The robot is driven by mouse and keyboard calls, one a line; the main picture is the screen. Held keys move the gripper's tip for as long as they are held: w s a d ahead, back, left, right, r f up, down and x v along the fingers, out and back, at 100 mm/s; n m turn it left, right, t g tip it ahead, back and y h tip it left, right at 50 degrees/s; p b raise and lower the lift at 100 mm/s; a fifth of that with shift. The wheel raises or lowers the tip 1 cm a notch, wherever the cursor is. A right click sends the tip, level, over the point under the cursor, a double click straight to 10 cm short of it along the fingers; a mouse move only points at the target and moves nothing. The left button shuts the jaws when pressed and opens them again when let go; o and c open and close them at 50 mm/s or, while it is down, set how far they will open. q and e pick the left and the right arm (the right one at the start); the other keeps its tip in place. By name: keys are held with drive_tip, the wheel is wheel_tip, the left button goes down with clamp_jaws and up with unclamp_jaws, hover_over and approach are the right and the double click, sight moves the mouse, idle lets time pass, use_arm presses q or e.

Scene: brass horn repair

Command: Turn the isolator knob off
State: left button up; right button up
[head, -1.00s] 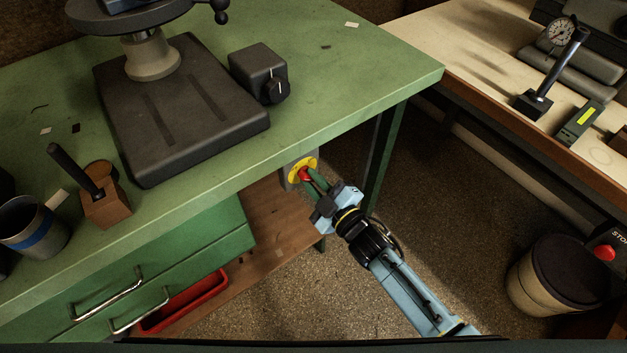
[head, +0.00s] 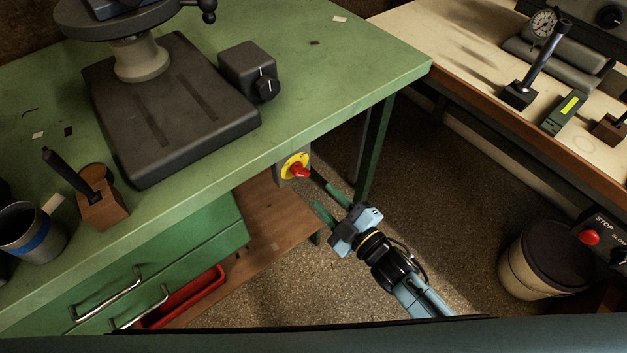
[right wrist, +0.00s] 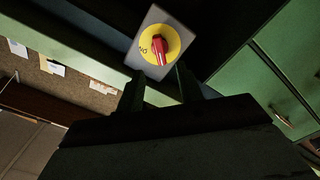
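The isolator knob (head: 300,171) is a red handle on a round yellow plate (head: 291,163), on a grey box under the green bench's right end. In the right wrist view the red knob (right wrist: 159,50) stands nearly upright in the picture, slightly tilted. Lettering shows on the left of its yellow plate, upside down and hard to read. My right gripper (head: 318,190) is open and empty, its green fingers apart, just short of the knob and to its lower right. In the right wrist view its dark fingers (right wrist: 160,88) lie below the knob. My left gripper is not in view.
The green bench top (head: 330,75) overhangs the knob. A bench leg (head: 374,140) stands to its right, and a wooden lower shelf (head: 282,215) lies below. Drawers with metal handles (head: 108,300) and a red tray (head: 185,300) are at left. A bin (head: 548,262) stands on the floor at right.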

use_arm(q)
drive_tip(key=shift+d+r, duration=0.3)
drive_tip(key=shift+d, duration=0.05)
use_arm(e)
drive_tip(key=v, duration=0.5)
drive_tip(key=shift+s, duration=0.1)
